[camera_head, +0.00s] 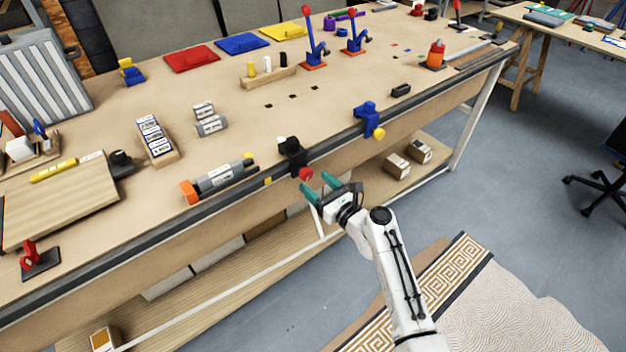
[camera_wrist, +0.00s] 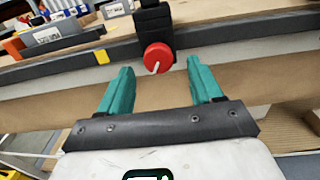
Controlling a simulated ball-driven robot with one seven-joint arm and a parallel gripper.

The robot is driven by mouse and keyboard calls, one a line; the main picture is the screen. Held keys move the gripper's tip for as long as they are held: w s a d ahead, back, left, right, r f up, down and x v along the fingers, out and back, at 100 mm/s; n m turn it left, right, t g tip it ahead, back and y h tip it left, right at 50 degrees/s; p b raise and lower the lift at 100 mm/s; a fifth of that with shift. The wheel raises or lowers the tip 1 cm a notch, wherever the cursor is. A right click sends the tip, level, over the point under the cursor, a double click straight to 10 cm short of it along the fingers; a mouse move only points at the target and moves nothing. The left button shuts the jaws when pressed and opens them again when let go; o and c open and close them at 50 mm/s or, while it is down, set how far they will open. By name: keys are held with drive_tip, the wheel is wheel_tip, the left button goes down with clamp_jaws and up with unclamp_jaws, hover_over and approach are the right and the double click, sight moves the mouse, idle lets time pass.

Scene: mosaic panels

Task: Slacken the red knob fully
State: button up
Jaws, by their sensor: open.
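The red knob (camera_head: 306,174) sits on the lower front of a black clamp (camera_head: 292,151) at the front edge of the workbench. In the wrist view the round red knob (camera_wrist: 158,57) has a white line on its face, and the black clamp body (camera_wrist: 153,20) rises above it. My gripper (camera_head: 317,182) is open, with its two teal fingers in front of the bench edge. In the wrist view its fingertips (camera_wrist: 160,67) lie on either side of the knob, with clear gaps. I cannot tell how far short of the knob they are in depth.
A grey cylinder tool with an orange end (camera_head: 215,180) lies left of the clamp. A blue clamp with a yellow knob (camera_head: 369,120) is on the edge to the right. A lower shelf (camera_head: 250,262) runs below the bench.

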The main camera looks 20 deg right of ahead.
sight(304, 172)
drive_tip(key=shift+x, duration=1.35)
drive_tip(key=shift+a, duration=0.1)
drive_tip(key=c, duration=1.1)
